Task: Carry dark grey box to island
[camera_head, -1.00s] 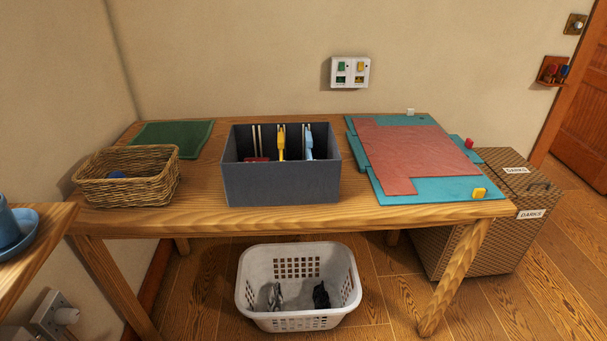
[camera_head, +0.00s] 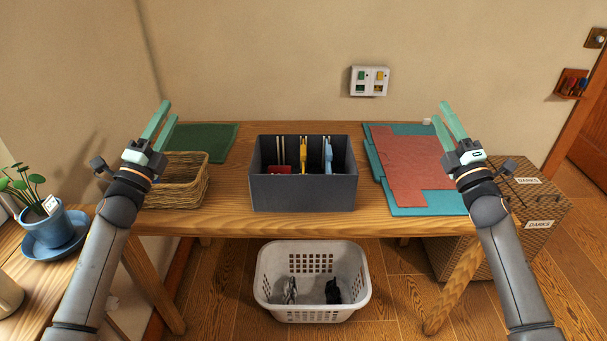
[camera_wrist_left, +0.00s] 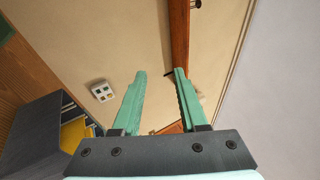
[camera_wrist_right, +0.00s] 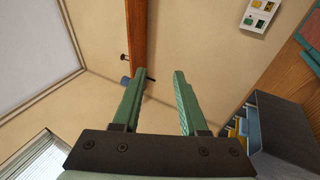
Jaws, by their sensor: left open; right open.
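The dark grey box (camera_head: 303,193) stands upright on the wooden table, near its middle. It is open at the top and holds yellow, blue and red items between dividers. It also shows in the left wrist view (camera_wrist_left: 38,130) at the lower left and in the right wrist view (camera_wrist_right: 283,135) at the lower right. My left gripper (camera_head: 160,122) is open and empty, raised to the left of the box above the wicker basket. My right gripper (camera_head: 447,122) is open and empty, raised to the right of the box above the folding board. I cannot make out the island.
A wicker basket (camera_head: 183,190) is left of the box, a green mat (camera_head: 207,138) behind it. A teal and red folding board (camera_head: 410,165) lies right. A white laundry basket (camera_head: 312,300) is under the table (camera_head: 225,208). A potted plant (camera_head: 52,228) stands far left.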

